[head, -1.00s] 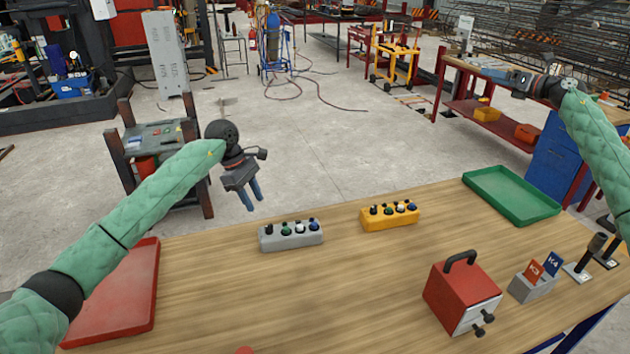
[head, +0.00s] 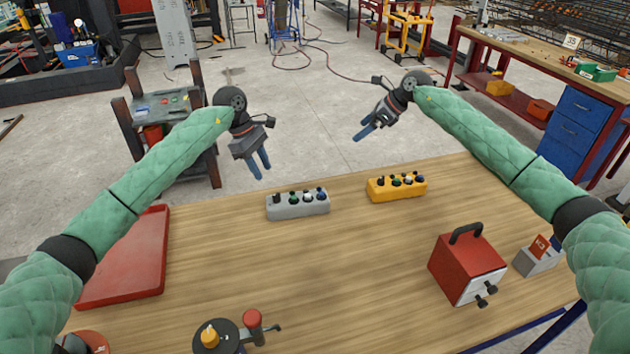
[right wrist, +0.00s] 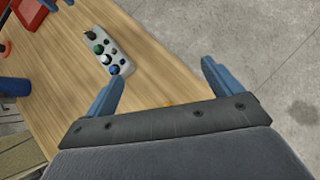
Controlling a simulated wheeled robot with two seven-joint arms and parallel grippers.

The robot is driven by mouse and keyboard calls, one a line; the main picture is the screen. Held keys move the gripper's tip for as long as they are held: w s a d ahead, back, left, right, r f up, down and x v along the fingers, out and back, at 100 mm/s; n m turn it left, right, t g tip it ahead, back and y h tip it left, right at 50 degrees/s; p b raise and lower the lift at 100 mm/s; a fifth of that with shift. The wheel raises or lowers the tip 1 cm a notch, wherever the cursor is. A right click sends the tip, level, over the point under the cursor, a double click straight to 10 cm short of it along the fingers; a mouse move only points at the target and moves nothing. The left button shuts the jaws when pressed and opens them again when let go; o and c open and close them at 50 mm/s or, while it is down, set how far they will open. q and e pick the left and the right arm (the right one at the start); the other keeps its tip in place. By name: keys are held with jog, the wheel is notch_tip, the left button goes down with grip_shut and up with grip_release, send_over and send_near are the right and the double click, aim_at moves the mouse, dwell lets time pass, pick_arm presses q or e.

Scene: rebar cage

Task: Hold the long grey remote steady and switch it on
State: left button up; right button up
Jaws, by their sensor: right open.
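The long grey remote (head: 298,207) lies on the wooden table, with a row of black, green, white and blue knobs on top. It also shows in the right wrist view (right wrist: 98,38), beyond the left-hand finger. My left gripper (head: 260,167) hangs above and just left of the grey remote, apart from it, fingers open and empty. My right gripper (head: 365,133) is open and empty, raised beyond the table's far edge, right of the grey remote. In the right wrist view its fingers (right wrist: 162,72) stand wide apart with nothing between them.
A yellow remote (head: 382,194) sits right of the grey one. A red box with a handle (head: 466,272) and a card holder (head: 535,262) stand at right. A red tray (head: 128,262) lies at left; a black round device (head: 216,338) is at front. The table's middle is clear.

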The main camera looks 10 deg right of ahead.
jog(key=s+a+f+n+g+h, duration=0.1)
jog(key=s+a+f+n+h, duration=0.15)
jog(key=a, duration=0.25)
jog(key=s+a+f+n+g+h, duration=0.1)
jog(key=s+a+f, duration=0.1)
jog(key=a+f, duration=0.25)
jog(key=n+g+h, duration=0.1)
jog(key=n+h, duration=0.2)
jog(key=h, duration=0.1)
send_over(315, 196)
jog(key=shift+m+y, duration=0.25)
jog(key=f, duration=0.4)
jog(key=shift+w+d, duration=0.25)
jog(key=shift+w, duration=0.15)
jog(key=shift+s+a+f, duration=0.2)
jog(key=shift+s+f, duration=0.1)
jog(key=shift+f, duration=3.85)
